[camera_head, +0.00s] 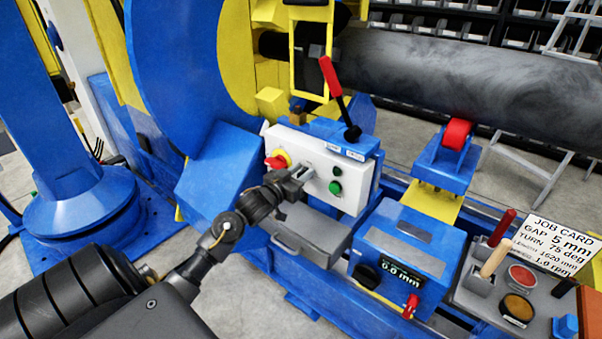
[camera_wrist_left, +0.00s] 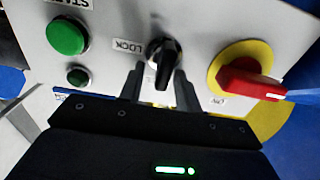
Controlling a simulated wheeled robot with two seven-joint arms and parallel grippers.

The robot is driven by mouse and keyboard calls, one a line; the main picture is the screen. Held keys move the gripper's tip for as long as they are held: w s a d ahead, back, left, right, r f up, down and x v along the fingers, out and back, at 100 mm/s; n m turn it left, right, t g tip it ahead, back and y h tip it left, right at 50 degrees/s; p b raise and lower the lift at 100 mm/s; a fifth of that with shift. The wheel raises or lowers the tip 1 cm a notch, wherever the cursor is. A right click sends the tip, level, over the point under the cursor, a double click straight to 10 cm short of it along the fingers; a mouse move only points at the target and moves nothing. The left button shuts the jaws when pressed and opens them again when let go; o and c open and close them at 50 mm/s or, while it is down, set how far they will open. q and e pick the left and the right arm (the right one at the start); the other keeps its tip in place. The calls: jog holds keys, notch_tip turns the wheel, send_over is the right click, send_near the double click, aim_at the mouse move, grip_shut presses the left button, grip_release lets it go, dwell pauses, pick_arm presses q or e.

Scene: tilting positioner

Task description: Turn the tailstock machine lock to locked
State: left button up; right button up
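The lock knob (camera_wrist_left: 165,62) is a small black rotary knob on the white control panel, next to a LOCK label (camera_wrist_left: 130,47) in the left wrist view. Its pointer end leans down in that picture. My left gripper (camera_wrist_left: 160,82) is open, with one finger on each side of the knob's lower end. The right finger looks very close to the knob; I cannot tell whether it touches. In the head view my left gripper (camera_head: 301,173) is at the face of the control panel (camera_head: 352,185) and hides the knob.
On the panel, a red switch on a yellow plate (camera_wrist_left: 250,80) and a green button (camera_wrist_left: 67,37) flank the knob. A red-handled lever (camera_head: 333,78) rises above the panel. A grey drawer box (camera_head: 310,235) and blue readout box (camera_head: 410,245) stand below and right.

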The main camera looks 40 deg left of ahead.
pick_arm(q)
jog(key=shift+c, duration=0.3)
grip_shut()
